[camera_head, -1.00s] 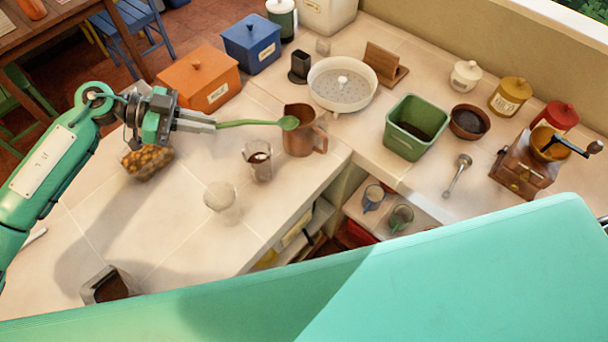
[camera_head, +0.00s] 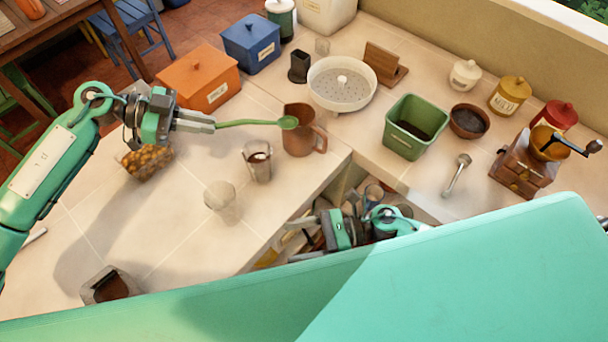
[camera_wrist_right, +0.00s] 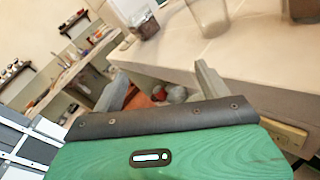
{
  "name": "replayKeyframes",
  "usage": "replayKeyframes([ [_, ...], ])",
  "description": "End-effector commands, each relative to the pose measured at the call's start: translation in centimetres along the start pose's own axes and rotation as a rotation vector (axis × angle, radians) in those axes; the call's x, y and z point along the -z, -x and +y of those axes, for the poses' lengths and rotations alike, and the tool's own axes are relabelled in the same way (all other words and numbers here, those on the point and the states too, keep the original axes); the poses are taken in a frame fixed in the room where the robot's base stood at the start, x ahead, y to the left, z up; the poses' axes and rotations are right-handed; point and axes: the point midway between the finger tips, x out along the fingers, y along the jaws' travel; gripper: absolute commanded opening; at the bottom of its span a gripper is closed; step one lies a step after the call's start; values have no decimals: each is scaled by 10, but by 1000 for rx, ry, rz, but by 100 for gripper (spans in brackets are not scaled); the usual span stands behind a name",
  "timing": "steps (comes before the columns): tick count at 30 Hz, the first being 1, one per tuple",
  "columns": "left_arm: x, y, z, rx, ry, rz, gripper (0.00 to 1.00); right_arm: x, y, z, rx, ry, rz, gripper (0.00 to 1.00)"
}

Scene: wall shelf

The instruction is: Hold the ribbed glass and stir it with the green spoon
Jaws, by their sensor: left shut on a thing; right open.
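My left gripper (camera_head: 212,124) is shut on the handle end of the green spoon (camera_head: 250,122). The spoon is level, its bowl pointing right and overlapping the brown jug in the picture. A clear glass with dark contents (camera_head: 257,169) stands upright on the counter below the spoon. A paler glass (camera_head: 220,202) stands nearer the counter's front edge. I cannot make out which is ribbed. My right gripper (camera_head: 300,238) is open and empty by the counter's front edge, apart from both glasses. In the right wrist view its fingers (camera_wrist_right: 160,85) are spread, with a glass (camera_wrist_right: 208,14) beyond on the counter.
The brown jug (camera_head: 299,140) stands right of the glasses. A container of orange-brown pieces (camera_head: 148,163) sits below my left gripper. A grey square container (camera_head: 110,285) is at the front left. A shelf below the counter is near my right gripper. The counter's left-middle is clear.

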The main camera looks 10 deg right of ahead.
Motion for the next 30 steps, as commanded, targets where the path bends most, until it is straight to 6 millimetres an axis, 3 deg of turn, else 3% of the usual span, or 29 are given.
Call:
replayKeyframes([
  [1,0,0,0,0,0,0,0,-18,-3,6,-30,77,-12,77],
  [5,0,0,0,0,0,0,0,-33,-1,-18,24,159,-64,77],
  [15,0,0,0,0,0,0,0,-51,22,-116,312,279,-163,77],
  [18,0,0,0,0,0,0,0,-52,30,-136,376,297,-168,77],
  [23,0,0,0,0,0,0,0,-54,32,-150,421,310,-170,77],
  [30,0,0,0,0,0,0,0,-61,6,-162,422,312,-171,77],
])
